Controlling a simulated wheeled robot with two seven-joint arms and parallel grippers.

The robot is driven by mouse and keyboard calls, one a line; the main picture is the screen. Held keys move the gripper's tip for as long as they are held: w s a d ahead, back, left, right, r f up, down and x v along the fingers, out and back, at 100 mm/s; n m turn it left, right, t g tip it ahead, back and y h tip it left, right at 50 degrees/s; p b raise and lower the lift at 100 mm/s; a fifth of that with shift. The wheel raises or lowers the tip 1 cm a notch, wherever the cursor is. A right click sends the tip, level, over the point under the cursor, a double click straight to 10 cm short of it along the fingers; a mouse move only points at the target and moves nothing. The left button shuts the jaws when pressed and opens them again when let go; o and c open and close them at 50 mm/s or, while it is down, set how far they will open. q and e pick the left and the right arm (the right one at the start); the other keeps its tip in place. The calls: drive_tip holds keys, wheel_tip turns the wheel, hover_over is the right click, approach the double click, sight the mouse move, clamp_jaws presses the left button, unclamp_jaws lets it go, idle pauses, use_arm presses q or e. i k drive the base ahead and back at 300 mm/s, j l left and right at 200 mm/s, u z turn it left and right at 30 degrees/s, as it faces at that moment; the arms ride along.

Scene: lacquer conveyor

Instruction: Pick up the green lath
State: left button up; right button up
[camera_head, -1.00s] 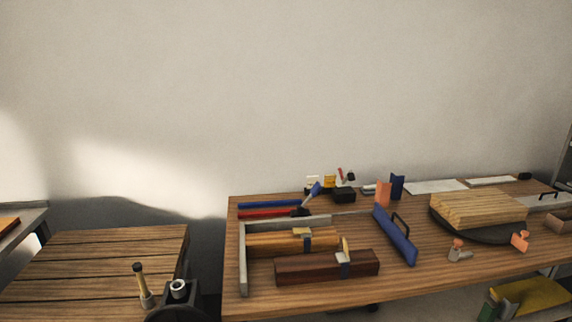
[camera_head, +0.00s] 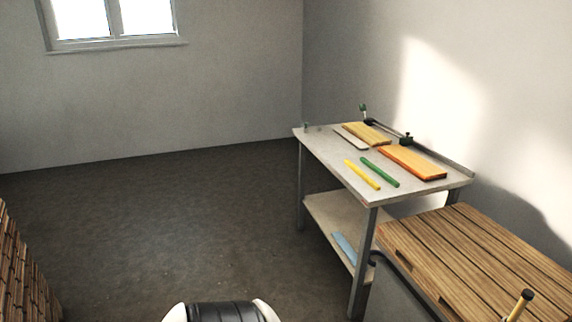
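The green lath (camera_head: 380,172) is a thin straight strip lying flat on a grey metal table (camera_head: 330,155) in the right half of the head view. A yellow lath (camera_head: 362,174) lies just left of it, apart and roughly parallel. An orange-brown board (camera_head: 412,162) lies to its right. Nothing covers the green lath. Neither of my grippers shows in the view, and the table is some distance away from me.
A wooden slatted table (camera_head: 470,255) stands nearer at the right. Wooden slats (camera_head: 22,275) show at the lower left edge. A light wood board (camera_head: 366,134) lies at the metal table's back, and a blue item (camera_head: 345,248) on its lower shelf. Open floor (camera_head: 180,220) lies left of the table.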

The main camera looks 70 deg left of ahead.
sight(394, 184)
drive_tip(key=i+j+u, duration=0.2)
drive_tip(key=j+u, duration=0.3)
drive_tip(key=i+j+u, duration=0.25)
drive_tip(key=u, duration=0.25)
drive_tip(key=i+j+u, duration=0.3)
drive_tip(key=u, duration=0.15)
drive_tip(key=i+j, duration=0.7)
drive_tip(key=i, duration=0.25)
